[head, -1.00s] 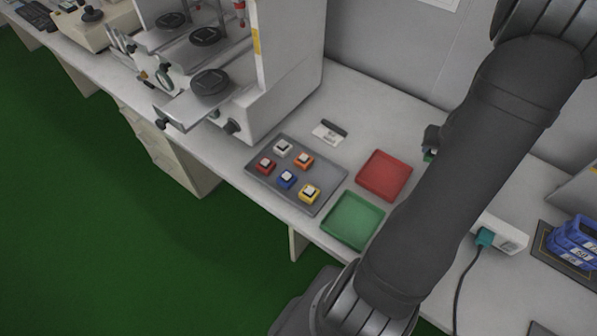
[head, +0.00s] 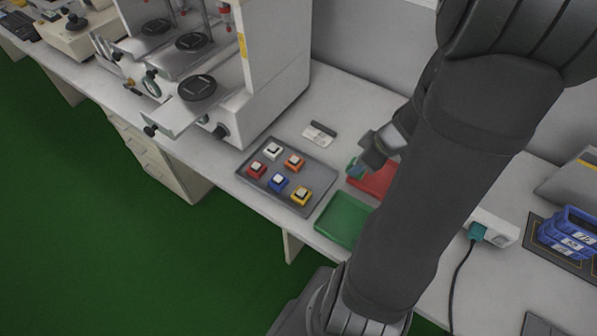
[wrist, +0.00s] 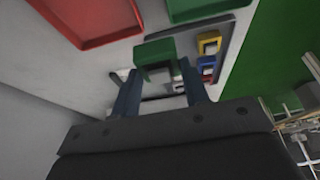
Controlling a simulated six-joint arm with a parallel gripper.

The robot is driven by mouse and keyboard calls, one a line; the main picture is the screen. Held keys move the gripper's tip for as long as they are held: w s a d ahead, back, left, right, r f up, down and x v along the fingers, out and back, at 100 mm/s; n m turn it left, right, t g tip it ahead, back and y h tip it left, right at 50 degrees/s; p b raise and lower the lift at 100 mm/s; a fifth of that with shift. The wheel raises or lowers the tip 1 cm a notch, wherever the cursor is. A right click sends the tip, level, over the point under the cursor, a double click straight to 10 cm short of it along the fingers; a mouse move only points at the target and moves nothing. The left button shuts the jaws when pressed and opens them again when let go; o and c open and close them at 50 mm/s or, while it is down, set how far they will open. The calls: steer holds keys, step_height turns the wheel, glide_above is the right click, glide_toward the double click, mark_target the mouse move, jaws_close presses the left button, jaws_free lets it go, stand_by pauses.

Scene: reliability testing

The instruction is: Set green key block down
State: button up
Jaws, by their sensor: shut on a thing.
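My gripper (wrist: 160,88) is shut on the green key block (wrist: 155,52), which sits between the two blue fingertips in the wrist view. In the head view the green block (head: 356,168) shows small at the gripper tip, over the left edge of the red tray (head: 377,183), seemingly above it. The green tray (head: 343,220) lies in front of the red tray and is empty where visible. The grey tray (head: 266,186) to the left holds white, orange, red, blue and yellow key blocks. My arm hides the right parts of the red and green trays.
A white test machine (head: 262,70) stands left behind the grey tray. A small white and black item (head: 320,132) lies behind the trays. A power strip (head: 492,228) with a teal plug and a blue crate (head: 570,232) are at the right. The table's front edge is close to the trays.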

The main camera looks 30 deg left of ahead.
steer(key=a+f, duration=0.2)
steer(key=a, duration=0.1)
steer(key=s+a+f, duration=0.1)
steer(key=a+f, duration=0.1)
steer(key=a, duration=0.2)
steer(key=a+f, duration=0.2)
steer(key=a, duration=0.1)
steer(key=shift+s+a+f, duration=0.2)
steer(key=shift+a+f, duration=0.05)
steer(key=shift+a, duration=0.1)
steer(key=shift+f, duration=2.05)
steer(key=shift+f, duration=0.1)
steer(key=o, duration=0.7)
steer(key=v, duration=1.2)
steer(key=shift+a, duration=0.1)
